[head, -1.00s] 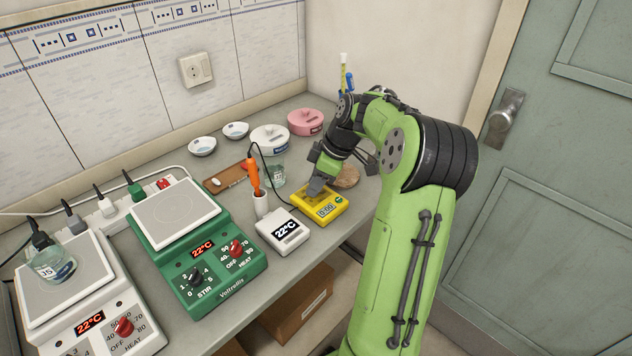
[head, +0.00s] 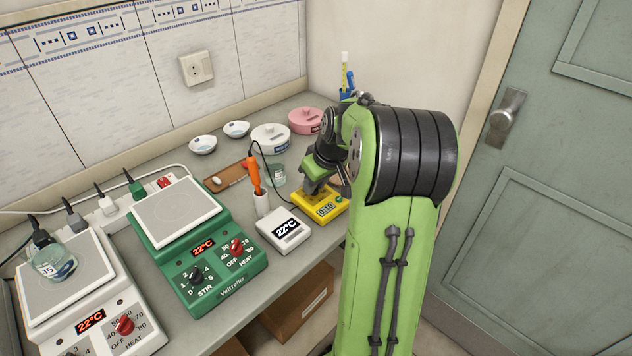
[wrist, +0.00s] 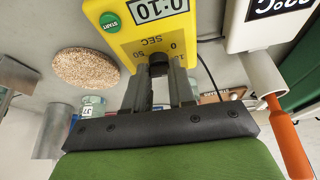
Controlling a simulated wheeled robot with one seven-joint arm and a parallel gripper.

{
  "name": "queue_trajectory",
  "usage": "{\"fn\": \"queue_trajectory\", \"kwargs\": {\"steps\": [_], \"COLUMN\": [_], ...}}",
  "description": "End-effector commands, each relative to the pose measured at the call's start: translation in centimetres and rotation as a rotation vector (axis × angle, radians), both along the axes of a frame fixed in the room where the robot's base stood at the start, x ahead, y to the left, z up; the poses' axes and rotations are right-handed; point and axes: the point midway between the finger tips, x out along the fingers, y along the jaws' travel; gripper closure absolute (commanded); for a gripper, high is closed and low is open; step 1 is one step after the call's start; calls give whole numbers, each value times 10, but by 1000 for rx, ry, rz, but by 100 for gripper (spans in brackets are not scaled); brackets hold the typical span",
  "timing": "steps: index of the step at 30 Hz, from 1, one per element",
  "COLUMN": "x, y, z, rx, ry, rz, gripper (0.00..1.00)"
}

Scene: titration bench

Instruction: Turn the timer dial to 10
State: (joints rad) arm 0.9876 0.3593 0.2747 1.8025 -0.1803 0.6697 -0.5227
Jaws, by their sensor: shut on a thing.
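The yellow timer (head: 327,209) sits on the bench, with its display (wrist: 158,8) upside down in the wrist view. The green START button (wrist: 110,22) is beside the display. My gripper (wrist: 159,75) is shut on the timer's black dial (wrist: 158,58), with one finger on each side. Printed numbers show around the dial, partly hidden by the fingers. In the head view my gripper (head: 312,186) is on the timer's far-left part, and the dial is hidden.
A white thermometer box (head: 284,231) and a holder (head: 262,205) with an orange-handled probe (head: 254,173) stand left of the timer. A cork mat (wrist: 87,68) lies close by in the wrist view. A glass jar (head: 276,174) and pink lidded dish (head: 305,121) stand behind.

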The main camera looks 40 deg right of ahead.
Motion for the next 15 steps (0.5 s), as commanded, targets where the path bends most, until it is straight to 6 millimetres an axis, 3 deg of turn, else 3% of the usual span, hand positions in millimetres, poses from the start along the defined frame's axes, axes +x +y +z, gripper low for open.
{"fn": "queue_trajectory", "kwargs": {"steps": [15], "x": [0], "y": [1], "z": [1], "rx": [-2], "ry": [-2], "rz": [-146], "gripper": [100]}}
